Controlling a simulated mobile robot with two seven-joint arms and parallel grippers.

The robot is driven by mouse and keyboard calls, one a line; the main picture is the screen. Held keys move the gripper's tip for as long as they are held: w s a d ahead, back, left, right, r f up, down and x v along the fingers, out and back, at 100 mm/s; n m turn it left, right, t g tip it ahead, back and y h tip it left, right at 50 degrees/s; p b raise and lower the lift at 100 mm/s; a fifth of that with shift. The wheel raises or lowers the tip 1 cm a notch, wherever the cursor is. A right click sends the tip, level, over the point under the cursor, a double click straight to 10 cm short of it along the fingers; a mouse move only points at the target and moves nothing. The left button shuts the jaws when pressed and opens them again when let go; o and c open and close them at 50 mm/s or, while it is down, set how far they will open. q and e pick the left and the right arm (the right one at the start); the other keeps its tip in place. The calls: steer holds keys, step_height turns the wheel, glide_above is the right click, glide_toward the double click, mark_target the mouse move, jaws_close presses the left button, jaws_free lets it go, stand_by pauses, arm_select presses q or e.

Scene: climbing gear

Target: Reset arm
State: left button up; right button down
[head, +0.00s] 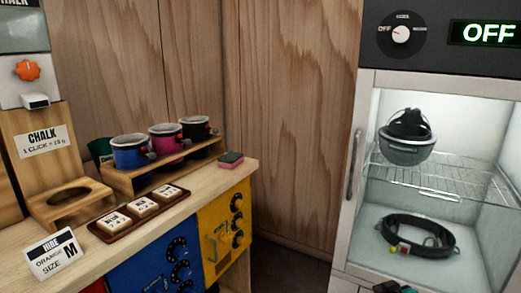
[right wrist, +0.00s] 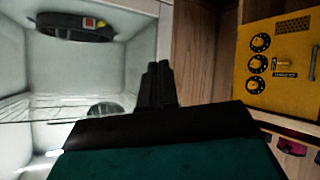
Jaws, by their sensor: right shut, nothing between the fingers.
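My right gripper (right wrist: 158,68) is shut and empty; its dark fingers show in the middle of the right wrist view. Only a dark tip of my right gripper (head: 395,287) shows at the bottom edge of the head view, in front of the white cabinet (head: 366,110). My left gripper is not in view. In the cabinet, a grey helmet (head: 405,153) sits on a wire shelf and a black harness belt (head: 416,236) lies on the floor below. The belt (right wrist: 75,25) also shows at the top of the right wrist view, which is turned over.
The cabinet handle (head: 354,163) sticks out. The display (head: 487,33) reads OFF.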

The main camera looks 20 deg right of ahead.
steer(key=s+a+f+n+y, duration=0.3)
steer(key=s+a+n, duration=0.2)
steer(key=s+a, duration=0.3)
steer(key=s+a+f+n+y, duration=0.25)
steer(key=s+a+n, duration=0.2)
steer(key=a, duration=0.55)
arm_select(q)
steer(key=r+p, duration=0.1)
steer(key=p, duration=0.1)
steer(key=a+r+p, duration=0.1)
steer(key=p, duration=0.1)
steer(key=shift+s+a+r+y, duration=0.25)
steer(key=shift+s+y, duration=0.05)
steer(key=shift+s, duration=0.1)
arm_select(e)
steer(key=a+r+m, duration=0.3)
steer(key=a+m, duration=0.2)
steer(key=a, duration=0.4)
steer(key=shift+s+r+y, duration=0.15)
steer(key=shift+s+y, duration=0.2)
steer(key=shift+s, duration=0.1)
steer(key=shift+m, duration=0.25)
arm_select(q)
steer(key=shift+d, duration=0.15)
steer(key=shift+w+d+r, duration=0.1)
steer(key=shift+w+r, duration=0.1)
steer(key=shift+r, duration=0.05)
